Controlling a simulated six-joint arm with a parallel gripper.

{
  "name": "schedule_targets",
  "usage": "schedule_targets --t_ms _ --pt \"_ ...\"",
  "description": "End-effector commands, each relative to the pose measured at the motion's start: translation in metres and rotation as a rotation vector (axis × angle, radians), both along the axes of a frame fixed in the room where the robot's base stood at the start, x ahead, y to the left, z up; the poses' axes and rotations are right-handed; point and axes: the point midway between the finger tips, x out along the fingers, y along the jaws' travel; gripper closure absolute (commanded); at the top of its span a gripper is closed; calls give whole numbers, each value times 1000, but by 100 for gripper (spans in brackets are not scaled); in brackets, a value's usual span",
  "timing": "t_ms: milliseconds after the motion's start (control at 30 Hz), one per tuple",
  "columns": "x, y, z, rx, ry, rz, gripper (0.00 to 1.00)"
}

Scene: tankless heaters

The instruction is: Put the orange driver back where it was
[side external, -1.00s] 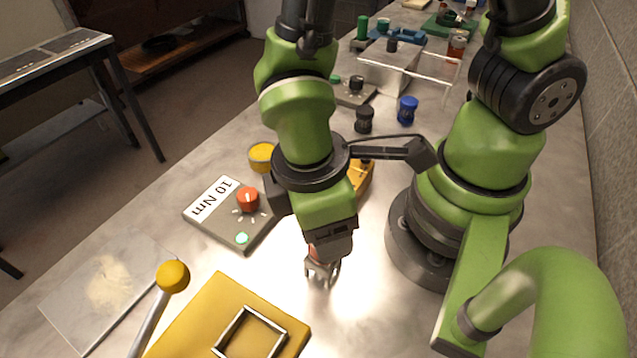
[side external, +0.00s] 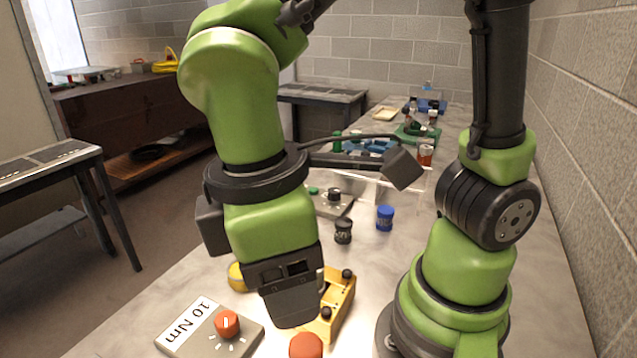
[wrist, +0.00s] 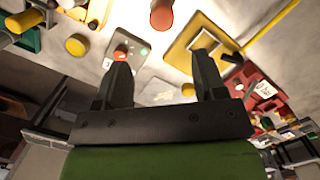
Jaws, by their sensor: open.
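The orange driver (side external: 306,345) shows as a rounded orange top at the bottom edge of the side view, just below my gripper. Its lower part is cut off by the frame. In the wrist view the driver (wrist: 161,15) is a short orange-red cylinder at the top edge, beyond the fingertips and apart from them. My gripper (wrist: 163,72) is open, with its two dark fingers spread and nothing between them. In the side view its fingers are not clear below the black gripper body. A yellow block with black knobs (side external: 340,302) stands right behind the gripper.
A grey box with a red knob (side external: 227,323) and a "10 Nm" label lies left of the driver. A black cup (side external: 343,231) and a blue cup (side external: 385,217) stand farther back. A yellow plate with a square frame (wrist: 205,42) and a red box (wrist: 258,90) show in the wrist view.

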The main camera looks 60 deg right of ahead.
Motion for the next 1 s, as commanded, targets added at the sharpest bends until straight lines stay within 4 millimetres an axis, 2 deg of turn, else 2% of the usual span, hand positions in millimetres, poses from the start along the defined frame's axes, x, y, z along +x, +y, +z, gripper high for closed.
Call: schedule_targets --t_ms 133,233,400,500,700,1000 --pt "9 -24 24 114 -92 -213 36" --pt "13 -50 46 225 -199 -437 36" --pt "7 -89 73 394 -398 -792 36" --pt "1 -104 82 464 -496 -941 36" --pt "-5 -116 90 526 -594 -1073 36" --pt "-6 -116 90 529 -597 -1079 36"
